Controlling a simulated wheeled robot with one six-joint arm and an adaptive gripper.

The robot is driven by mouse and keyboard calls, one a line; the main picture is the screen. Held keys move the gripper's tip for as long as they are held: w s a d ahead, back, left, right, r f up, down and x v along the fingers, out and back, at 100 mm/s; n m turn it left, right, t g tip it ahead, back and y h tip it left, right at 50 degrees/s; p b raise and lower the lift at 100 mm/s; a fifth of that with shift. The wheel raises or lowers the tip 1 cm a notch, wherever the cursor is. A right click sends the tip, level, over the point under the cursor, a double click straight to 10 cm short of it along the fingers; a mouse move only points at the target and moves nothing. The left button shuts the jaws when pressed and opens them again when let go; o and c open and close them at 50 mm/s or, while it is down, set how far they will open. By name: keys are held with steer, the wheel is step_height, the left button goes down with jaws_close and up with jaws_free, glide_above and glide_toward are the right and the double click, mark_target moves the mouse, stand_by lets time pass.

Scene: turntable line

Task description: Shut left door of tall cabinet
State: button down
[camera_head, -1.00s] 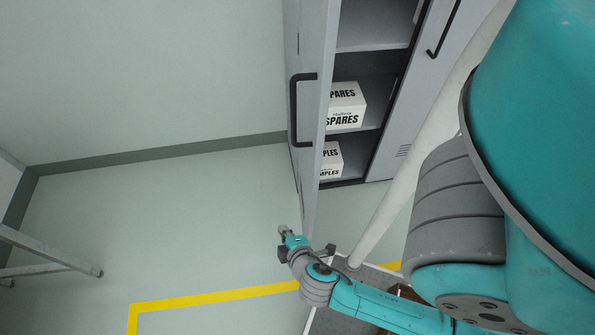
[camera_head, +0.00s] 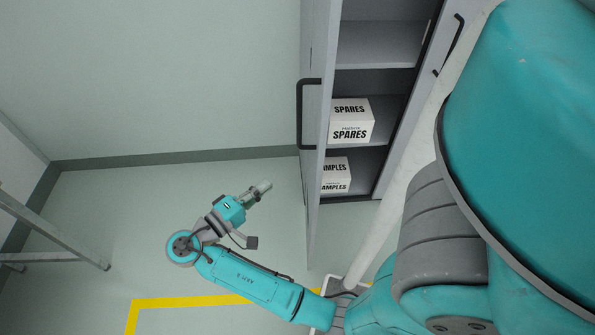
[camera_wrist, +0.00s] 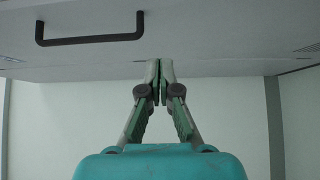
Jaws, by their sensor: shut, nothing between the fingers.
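The tall cabinet's left door (camera_head: 313,190) stands open, seen nearly edge-on in the head view, with its black handle (camera_head: 300,115) on the left, outer face. My gripper (camera_head: 264,187) is left of the door, on its handle side, pointing towards it with a visible gap in the head view. In the wrist view, my gripper (camera_wrist: 159,68) has its fingertips together and empty. The grey door panel (camera_wrist: 210,40) with the black handle (camera_wrist: 90,40) fills the top of that view, the handle left of the fingertips. Whether they touch it is hard to tell there.
The open cabinet's shelves hold a SPARES box (camera_head: 350,120) and a SAMPLES box (camera_head: 336,177). The cabinet's right door handle (camera_head: 450,45) shows beyond. A grey metal frame (camera_head: 60,240) stands at far left.

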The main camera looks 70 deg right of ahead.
steer(key=s+a+x, duration=0.1)
steer(key=s+x, duration=0.1)
steer(key=x, duration=1)
steer(key=shift+s+d, duration=0.15)
steer(key=shift+s, duration=0.2)
